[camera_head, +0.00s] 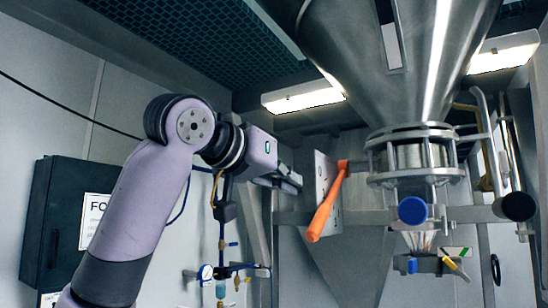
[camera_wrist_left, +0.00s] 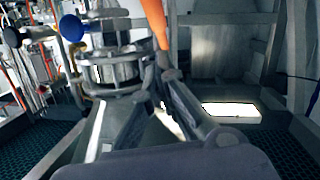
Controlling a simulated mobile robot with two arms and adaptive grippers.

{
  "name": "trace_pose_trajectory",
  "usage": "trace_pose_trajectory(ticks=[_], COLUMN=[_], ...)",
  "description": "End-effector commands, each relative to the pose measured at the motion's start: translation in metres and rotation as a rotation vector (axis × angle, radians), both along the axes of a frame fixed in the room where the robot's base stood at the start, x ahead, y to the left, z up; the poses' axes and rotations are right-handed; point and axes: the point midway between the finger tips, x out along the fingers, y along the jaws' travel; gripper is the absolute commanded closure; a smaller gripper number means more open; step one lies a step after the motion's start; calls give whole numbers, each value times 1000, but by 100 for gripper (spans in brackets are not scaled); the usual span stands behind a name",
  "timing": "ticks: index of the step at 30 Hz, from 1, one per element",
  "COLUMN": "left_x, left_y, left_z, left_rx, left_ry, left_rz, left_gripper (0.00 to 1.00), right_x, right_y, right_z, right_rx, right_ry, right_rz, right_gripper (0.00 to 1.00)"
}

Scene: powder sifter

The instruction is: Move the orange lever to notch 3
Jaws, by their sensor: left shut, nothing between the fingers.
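The orange lever (camera_head: 327,208) hangs from its pivot beside the steel sifter and slants down to the left in the head view. A pale marked plate (camera_head: 322,177) stands behind it; its marks are too small to read. My left gripper (camera_head: 291,181) is shut and empty, left of the plate at about the height of the lever's upper part. In the left wrist view the orange lever (camera_wrist_left: 154,22) comes down from the top edge to near the shut fingertips (camera_wrist_left: 167,76). I cannot tell whether they touch it. My right gripper is in neither view.
The steel hopper (camera_head: 390,55) and its clamped neck stand right of the lever. A blue round knob (camera_head: 412,210) sits in front below. A dark wall box (camera_head: 68,220) is at the left. Valves and a gauge (camera_head: 206,272) are below my arm.

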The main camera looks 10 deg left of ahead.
Motion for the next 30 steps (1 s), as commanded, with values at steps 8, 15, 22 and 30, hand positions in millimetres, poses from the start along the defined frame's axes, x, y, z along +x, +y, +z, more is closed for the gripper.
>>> trace_pose_trajectory(ticks=[8, 15, 22, 30], left_x=[36, 44, 44, 41], left_y=[-21, -26, -26, -28], left_z=[-21, -36, -38, -48], left_rx=[3, 0, 1, -8], left_ry=[1, -2, -1, -29], left_rz=[-1, 1, 1, 0], left_gripper=[100, 100, 100, 100], right_x=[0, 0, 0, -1], right_y=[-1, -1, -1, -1], right_z=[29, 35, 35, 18], right_rx=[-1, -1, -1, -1], right_ry=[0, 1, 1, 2], right_rz=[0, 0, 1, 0], right_gripper=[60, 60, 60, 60])
